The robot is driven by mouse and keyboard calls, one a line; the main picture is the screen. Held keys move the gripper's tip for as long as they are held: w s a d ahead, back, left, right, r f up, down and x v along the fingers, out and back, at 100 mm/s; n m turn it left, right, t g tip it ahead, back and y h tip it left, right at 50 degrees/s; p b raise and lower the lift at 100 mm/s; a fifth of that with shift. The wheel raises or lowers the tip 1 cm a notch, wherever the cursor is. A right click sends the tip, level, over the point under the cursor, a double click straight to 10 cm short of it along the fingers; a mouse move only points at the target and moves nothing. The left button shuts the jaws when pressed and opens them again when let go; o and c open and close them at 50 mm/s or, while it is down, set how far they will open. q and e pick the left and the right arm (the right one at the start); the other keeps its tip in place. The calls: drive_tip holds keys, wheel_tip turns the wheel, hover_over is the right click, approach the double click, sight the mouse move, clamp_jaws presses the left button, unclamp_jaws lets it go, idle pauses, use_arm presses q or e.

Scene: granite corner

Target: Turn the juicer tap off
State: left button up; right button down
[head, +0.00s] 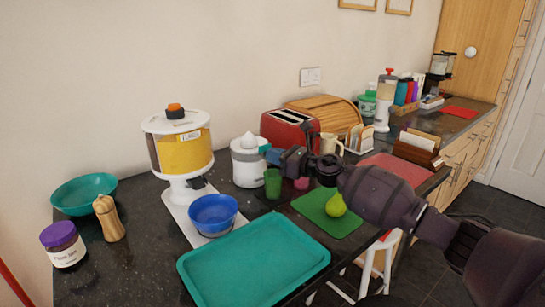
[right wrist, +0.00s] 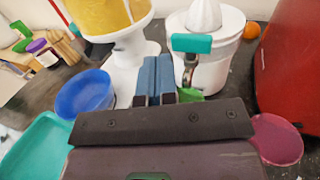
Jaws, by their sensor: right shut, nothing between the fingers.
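The white juicer (head: 246,168) stands on the dark counter left of the red toaster; it also shows in the right wrist view (right wrist: 222,65). Its teal tap lever (right wrist: 191,43) sticks out sideways at the front, above a dark stem. In the head view the lever (head: 265,148) is partly visible beside my gripper. My right gripper (head: 271,156) is shut and empty in front of the juicer. In the right wrist view its blue fingers (right wrist: 157,78) are together, just left of the lever; contact cannot be told. A green cup (head: 272,184) stands below. My left gripper is not in view.
A yellow-filled dispenser (head: 183,152) and blue bowl (head: 213,213) stand left of the juicer. The red toaster (head: 289,132) is close on the right. A pink cup (right wrist: 277,138), a green board with a pear (head: 335,205) and a teal tray (head: 255,262) lie nearer.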

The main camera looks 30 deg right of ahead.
drive_tip(key=s+d, duration=0.1)
drive_tip(key=s, duration=0.9)
drive_tip(key=shift+s+d+p, duration=0.35)
drive_tip(key=shift+p, duration=0.05)
